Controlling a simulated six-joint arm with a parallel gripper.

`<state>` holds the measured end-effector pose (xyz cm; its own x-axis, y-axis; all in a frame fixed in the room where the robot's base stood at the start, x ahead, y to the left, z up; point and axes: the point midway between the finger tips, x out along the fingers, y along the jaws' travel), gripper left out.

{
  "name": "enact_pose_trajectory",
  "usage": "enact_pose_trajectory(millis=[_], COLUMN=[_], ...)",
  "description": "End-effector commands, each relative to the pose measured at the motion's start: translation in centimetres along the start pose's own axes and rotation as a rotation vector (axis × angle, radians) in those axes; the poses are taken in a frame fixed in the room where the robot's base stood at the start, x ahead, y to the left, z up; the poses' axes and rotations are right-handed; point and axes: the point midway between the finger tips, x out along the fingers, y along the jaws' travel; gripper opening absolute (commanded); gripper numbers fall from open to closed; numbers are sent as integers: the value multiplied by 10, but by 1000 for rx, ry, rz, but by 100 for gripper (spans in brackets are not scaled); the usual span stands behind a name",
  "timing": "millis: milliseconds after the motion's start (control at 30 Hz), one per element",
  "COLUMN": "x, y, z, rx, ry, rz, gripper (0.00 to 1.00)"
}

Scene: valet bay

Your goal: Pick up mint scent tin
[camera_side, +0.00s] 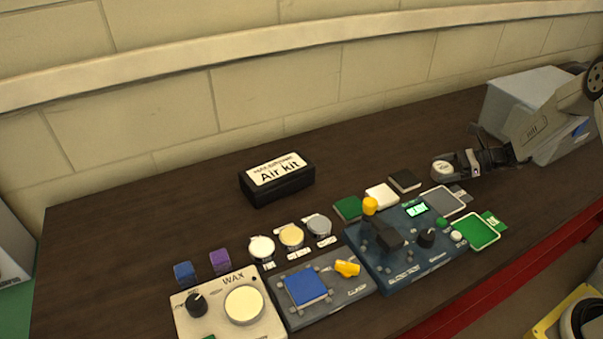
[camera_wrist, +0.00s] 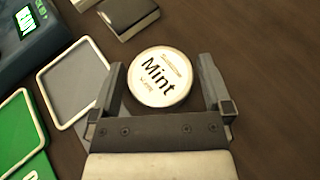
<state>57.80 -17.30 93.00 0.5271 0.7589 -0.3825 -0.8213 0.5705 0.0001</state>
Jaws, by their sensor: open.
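The mint scent tin (camera_wrist: 160,78) is a round tin with a white lid marked "Mint". In the wrist view it sits between the two open fingers of my gripper (camera_wrist: 160,92), with a gap on each side, wider on the right. In the side view the tin (camera_side: 442,168) is at the right part of the dark bench, at the tip of my gripper (camera_side: 458,163). The gripper comes in from the right, low over the bench. I cannot tell the exact height of the fingers against the tin.
A grey-centred tray (camera_wrist: 75,82) lies close left of my gripper, with a green tray (camera_wrist: 18,130) beyond it. A dark block (camera_wrist: 130,18) stands just past the tin. A blue device (camera_side: 395,245) and a black "Air kit" box (camera_side: 277,180) are farther left. Bare bench lies right of the tin.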

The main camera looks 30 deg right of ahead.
Motion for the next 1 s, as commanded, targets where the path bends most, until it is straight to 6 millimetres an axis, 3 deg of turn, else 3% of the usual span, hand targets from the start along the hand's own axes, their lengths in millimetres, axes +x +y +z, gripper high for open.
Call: enact_pose_trajectory(millis=[567,600,633,833,1000], x=[6,6,6,6,6], y=[0,0,0,0,0], z=[0,0,0,0,0], rx=[-1,-1,-1,-1,-1], ry=[1,1,1,1,1], rz=[0,0,0,0,0], gripper=[100,97,87,24,20])
